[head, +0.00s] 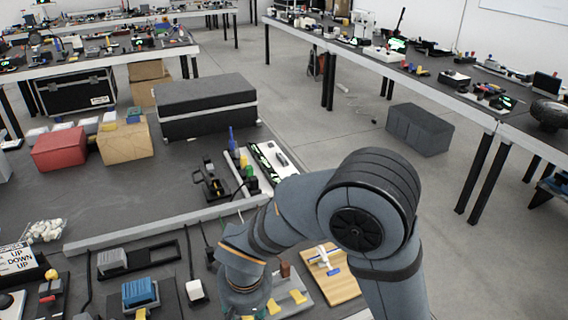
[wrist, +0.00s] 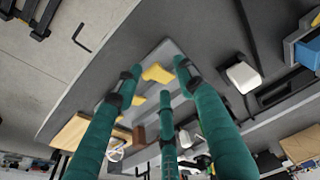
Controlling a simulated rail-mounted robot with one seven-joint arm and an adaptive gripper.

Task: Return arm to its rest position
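My arm reaches over the front bench in the head view, its elbow high and its forearm angled down to the left. My gripper shows in the wrist view (wrist: 160,78) with three green fingers spread apart and nothing between them. The fingers point toward a grey plate (wrist: 180,103) with yellow pieces (wrist: 157,73) on it. I cannot tell the gap between fingertips and plate. In the head view the gripper is largely hidden by the wrist and the picture's lower edge.
Beside the plate lies a wooden board (head: 343,288) with a white and blue fixture. To the left are a white block (head: 195,291) and a blue block (head: 140,292). A red box (head: 60,149) and a dark case (head: 205,105) stand farther back.

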